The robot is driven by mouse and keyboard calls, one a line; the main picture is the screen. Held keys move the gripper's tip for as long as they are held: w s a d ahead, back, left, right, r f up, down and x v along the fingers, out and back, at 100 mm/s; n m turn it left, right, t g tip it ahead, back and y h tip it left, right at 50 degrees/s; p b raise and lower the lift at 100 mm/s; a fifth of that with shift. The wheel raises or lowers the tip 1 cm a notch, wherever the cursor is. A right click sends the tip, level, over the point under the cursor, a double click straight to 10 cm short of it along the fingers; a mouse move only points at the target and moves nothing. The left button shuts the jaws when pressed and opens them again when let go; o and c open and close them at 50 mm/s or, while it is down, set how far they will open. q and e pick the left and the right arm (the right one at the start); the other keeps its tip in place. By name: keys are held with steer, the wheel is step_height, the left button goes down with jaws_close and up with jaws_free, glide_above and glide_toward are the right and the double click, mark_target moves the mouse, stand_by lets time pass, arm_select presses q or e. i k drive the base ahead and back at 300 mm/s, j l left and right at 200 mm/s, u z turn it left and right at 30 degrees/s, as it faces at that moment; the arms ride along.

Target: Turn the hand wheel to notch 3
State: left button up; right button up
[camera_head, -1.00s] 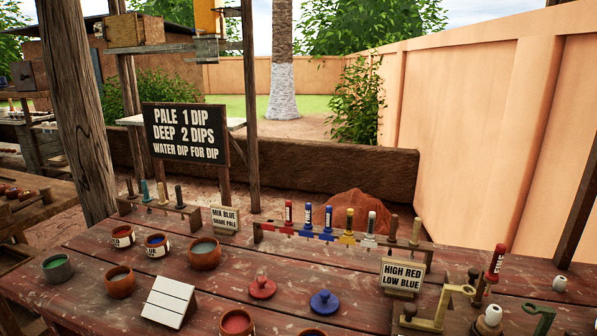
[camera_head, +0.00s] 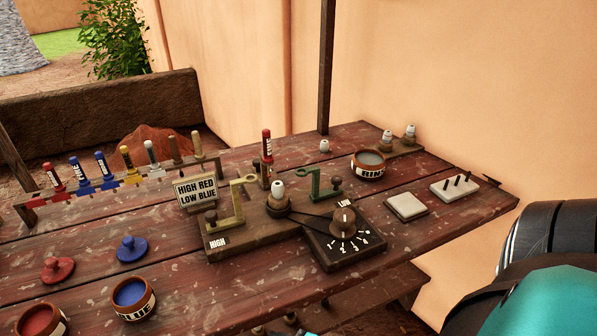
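The hand wheel (camera_head: 345,222) is a round brown knob with a pale mark on top, on a dark dial board (camera_head: 329,252). White tick marks and numerals curve along the board's near side; they are too small to read surely, and I cannot tell which notch the wheel is at. A dark belt or bar runs from the wheel to a spindle with a white tip (camera_head: 278,195) on a wooden base (camera_head: 252,232) lettered HIGH. LOW is lettered at the board's far side. Neither gripper shows. A black and teal part, probably my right arm, fills the lower right.
A brass bracket (camera_head: 237,205) and a green bracket (camera_head: 322,186) flank the spindle. A RINSE bowl (camera_head: 368,168), a pale tile (camera_head: 406,206) and a pegged white block (camera_head: 455,186) stand to the right. A sign (camera_head: 196,191) and brush rack are left.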

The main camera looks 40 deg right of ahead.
mark_target(342, 226)
steer(key=k+j+z, duration=0.1)
steer(key=z, duration=1.5)
